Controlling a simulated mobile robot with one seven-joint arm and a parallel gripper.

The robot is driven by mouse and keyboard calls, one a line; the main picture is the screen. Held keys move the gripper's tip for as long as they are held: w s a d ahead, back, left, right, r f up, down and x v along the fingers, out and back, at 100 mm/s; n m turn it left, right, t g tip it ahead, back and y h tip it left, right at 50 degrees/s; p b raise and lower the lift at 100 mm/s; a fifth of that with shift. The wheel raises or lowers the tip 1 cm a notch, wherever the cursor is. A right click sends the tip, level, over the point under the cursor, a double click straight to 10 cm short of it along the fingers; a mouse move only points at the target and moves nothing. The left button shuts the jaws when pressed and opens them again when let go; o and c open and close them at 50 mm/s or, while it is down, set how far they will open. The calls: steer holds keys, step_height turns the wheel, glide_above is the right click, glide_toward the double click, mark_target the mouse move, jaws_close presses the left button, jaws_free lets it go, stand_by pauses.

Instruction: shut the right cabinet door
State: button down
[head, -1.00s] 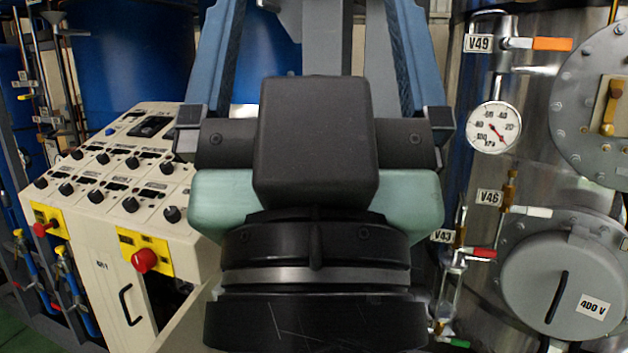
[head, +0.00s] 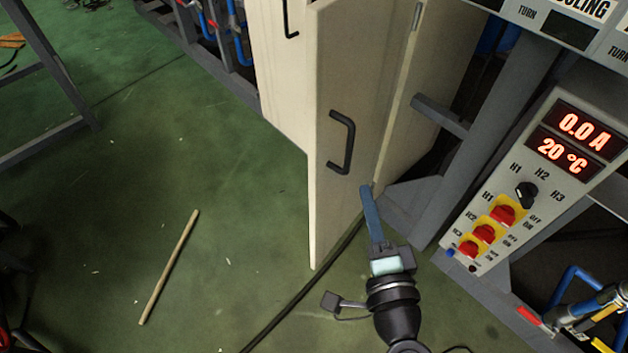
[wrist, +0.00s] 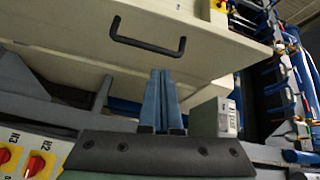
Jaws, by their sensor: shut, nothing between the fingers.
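The right cabinet door (head: 345,90) is a cream panel standing swung open, with a black bar handle (head: 341,142) on the face toward me. In the wrist view the handle (wrist: 147,45) shows above the fingers on the cream door (wrist: 215,35). My gripper (head: 367,188) is shut and empty, its blue fingers pressed together near the door's lower part, below and to the right of the handle. The shut fingers also show in the wrist view (wrist: 160,75). I cannot tell whether the fingertips touch the door.
The left cabinet door (head: 278,70) stands behind. A heater control panel (head: 525,185) with red switches and a grey frame are close on the right. A wooden stick (head: 169,267) and a dark cable (head: 305,290) lie on the green floor, which is mostly clear at left.

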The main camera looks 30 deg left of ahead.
step_height(320, 180, down, 6)
steer(key=s+m+b, duration=0.1)
steer(key=s+m, duration=0.1)
steer(key=s, duration=0.1)
glide_toward(324, 157)
steer(key=w, duration=0.4)
steer(key=shift+w+a+r, duration=0.1)
steer(key=shift+a, duration=0.5)
steer(key=shift+w+a+r, duration=0.1)
steer(key=shift+a, duration=0.45)
steer(key=shift+w+a, duration=0.1)
steer(key=shift+a, duration=0.4)
